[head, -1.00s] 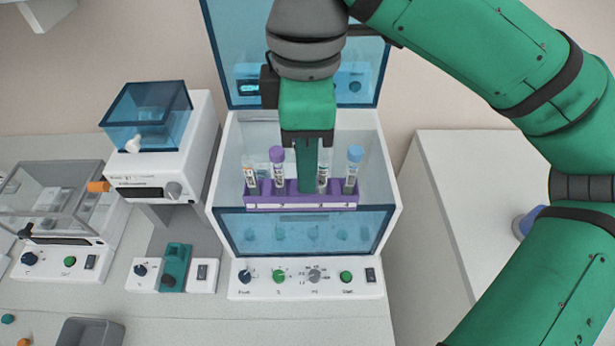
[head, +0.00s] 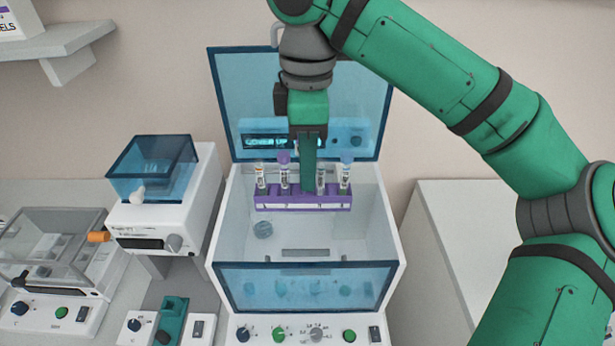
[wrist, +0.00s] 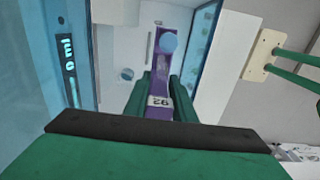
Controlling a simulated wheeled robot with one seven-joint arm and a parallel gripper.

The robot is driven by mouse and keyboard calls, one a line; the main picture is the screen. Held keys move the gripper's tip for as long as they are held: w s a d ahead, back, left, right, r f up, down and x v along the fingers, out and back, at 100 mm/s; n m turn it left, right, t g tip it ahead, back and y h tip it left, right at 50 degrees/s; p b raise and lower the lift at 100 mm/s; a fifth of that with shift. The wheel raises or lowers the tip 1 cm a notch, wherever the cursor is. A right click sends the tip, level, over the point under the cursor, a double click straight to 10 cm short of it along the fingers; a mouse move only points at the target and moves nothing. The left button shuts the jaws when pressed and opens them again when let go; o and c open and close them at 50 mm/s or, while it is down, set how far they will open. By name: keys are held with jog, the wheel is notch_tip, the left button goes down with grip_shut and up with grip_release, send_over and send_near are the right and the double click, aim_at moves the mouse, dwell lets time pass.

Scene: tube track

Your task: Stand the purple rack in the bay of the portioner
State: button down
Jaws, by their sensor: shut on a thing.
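The purple rack (head: 303,203) holds several capped tubes, one with a purple cap and one with a blue cap. My gripper (head: 308,185) is shut on the rack at its middle and points down. The portioner (head: 222,235) is a white box with its blue lid raised at the back and a blue clear front panel. The rack hangs upright over the rear part of its open bay (head: 340,240). In the wrist view the rack (wrist: 176,45) sits between my green fingers (wrist: 160,95). The rack's underside is hidden, and its gap to the bay floor cannot be judged exactly.
The raised lid (head: 230,110) stands close behind my gripper. A white machine with a blue hopper (head: 155,170) and a clear-covered device (head: 55,245) stand at left. Knobs and buttons (head: 315,334) line the portioner's front. The counter at right (head: 440,250) is bare.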

notch_tip(320, 180, down, 21)
jog(key=w, duration=0.1)
jog(key=shift+w, duration=0.4)
dwell(0.9)
jog(key=shift+d+f, duration=0.1)
jog(key=shift+d, duration=0.1)
dwell(0.8)
jog(key=shift+f, duration=1.35)
dwell(1.9)
jog(key=c, duration=1.4)
grip_release()
